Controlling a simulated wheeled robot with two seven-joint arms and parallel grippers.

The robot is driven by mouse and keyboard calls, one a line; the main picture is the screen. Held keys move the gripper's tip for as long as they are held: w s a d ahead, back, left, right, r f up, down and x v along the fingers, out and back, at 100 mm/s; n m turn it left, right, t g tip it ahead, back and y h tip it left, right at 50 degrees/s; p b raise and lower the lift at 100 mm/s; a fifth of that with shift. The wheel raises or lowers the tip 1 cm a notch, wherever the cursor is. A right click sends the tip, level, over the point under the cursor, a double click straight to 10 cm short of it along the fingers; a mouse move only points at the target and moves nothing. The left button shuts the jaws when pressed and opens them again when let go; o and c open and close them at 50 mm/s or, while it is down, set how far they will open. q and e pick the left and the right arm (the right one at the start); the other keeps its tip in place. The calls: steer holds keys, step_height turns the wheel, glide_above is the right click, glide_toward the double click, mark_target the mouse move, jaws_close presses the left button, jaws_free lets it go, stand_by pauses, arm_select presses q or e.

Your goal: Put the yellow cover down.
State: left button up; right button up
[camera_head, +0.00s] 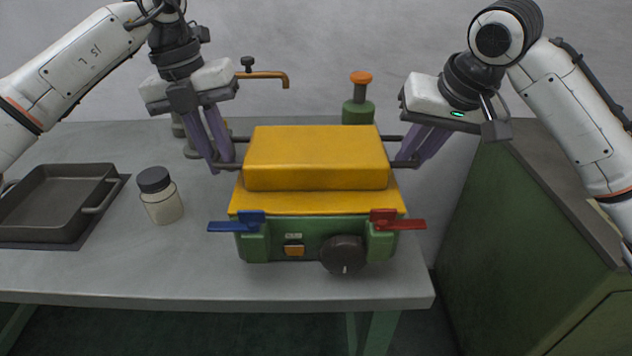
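The yellow cover (316,158) is a block-shaped lid with a wide lower rim. It sits over the green machine (265,245), level as far as I can see. Dark bars stick out on its left and right sides. My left gripper (226,163) is at the bars on the left side, and my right gripper (405,160) is at the bars on the right side. The purple fingers point down beside the cover. Whether they are closed on the bars is hard to tell. The machine's front has a blue lever (238,222), a red lever (397,221), an orange button (293,250) and a dark knob (343,254).
A dark tray (62,215) lies at the left on the grey table (200,278). A jar (160,196) with a black lid stands between tray and machine. Behind are a copper tap (265,76) and a green post with an orange top (359,96). A green cabinet (520,240) stands at right.

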arm_select(q)
steer(key=shift+o, duration=1.4)
steer(key=shift+r, duration=0.1)
arm_select(e)
steer(key=shift+o, duration=1.4)
steer(key=shift+r, duration=0.1)
arm_select(q)
step_height(320, 180, up, 12)
steer(key=a, duration=0.2)
arm_select(e)
steer(key=v, duration=1.2)
